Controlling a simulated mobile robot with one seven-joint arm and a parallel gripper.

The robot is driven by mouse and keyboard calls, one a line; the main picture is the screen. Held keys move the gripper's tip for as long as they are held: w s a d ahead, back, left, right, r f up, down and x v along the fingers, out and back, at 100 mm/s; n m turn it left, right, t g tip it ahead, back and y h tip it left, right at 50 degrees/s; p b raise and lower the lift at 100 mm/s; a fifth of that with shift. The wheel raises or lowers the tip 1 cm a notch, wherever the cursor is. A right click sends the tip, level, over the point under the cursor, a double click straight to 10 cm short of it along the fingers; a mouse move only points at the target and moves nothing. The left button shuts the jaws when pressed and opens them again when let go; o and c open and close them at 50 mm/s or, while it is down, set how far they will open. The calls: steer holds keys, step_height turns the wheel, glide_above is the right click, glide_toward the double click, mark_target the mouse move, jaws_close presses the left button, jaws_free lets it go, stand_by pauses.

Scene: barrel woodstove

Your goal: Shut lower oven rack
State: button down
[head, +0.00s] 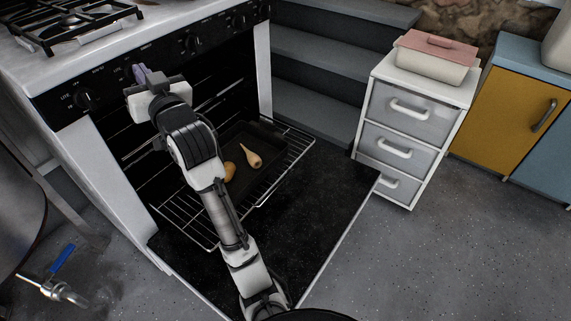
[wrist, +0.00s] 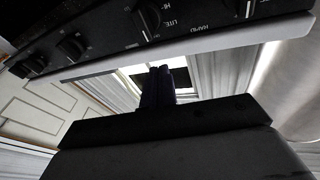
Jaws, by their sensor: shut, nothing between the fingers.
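The lower oven rack (head: 188,213) is a wire rack that sticks out of the open oven over the lowered black door (head: 318,205). A dark baking tray (head: 268,128) sits on it, with a pale pear-shaped item (head: 251,157) and a second tan one (head: 229,171) inside. My arm crosses in front of the rack and hides part of its left side. My gripper (head: 140,75) is shut and empty, raised by the control panel at the top of the oven opening, well above the rack. In the wrist view the closed fingers (wrist: 157,86) point up beneath the panel edge.
Control knobs (head: 191,43) line the oven front, close to my gripper. A small white drawer unit (head: 412,105) stands right of the door, with grey steps (head: 315,62) behind. A tap with a blue lever (head: 62,257) is at lower left. Open floor lies at right.

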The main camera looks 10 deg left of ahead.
steer(key=w+d+f+m+g+h+p, duration=0.2)
steer(key=w+d+f+m+h+p, duration=0.2)
steer(key=w+d+f, duration=0.45)
steer(key=w+d+f+m+g+h+p, duration=0.2)
steer(key=w+d+f+m+h+p, duration=0.3)
steer(key=d+f, duration=0.6)
steer(key=s+d+f+m+g+p, duration=0.2)
steer(key=s+d+f+g, duration=0.1)
steer(key=d+f, duration=0.45)
steer(key=s+d+f+m+g+p, duration=0.25)
steer(key=d+f, duration=0.35)
steer(key=d, duration=0.3)
steer(key=a+r+b+x, duration=0.1)
steer(key=a+x, duration=0.1)
steer(key=x, duration=1.1)
steer(key=shift+a+r+y, duration=0.25)
steer(key=shift+y, duration=0.05)
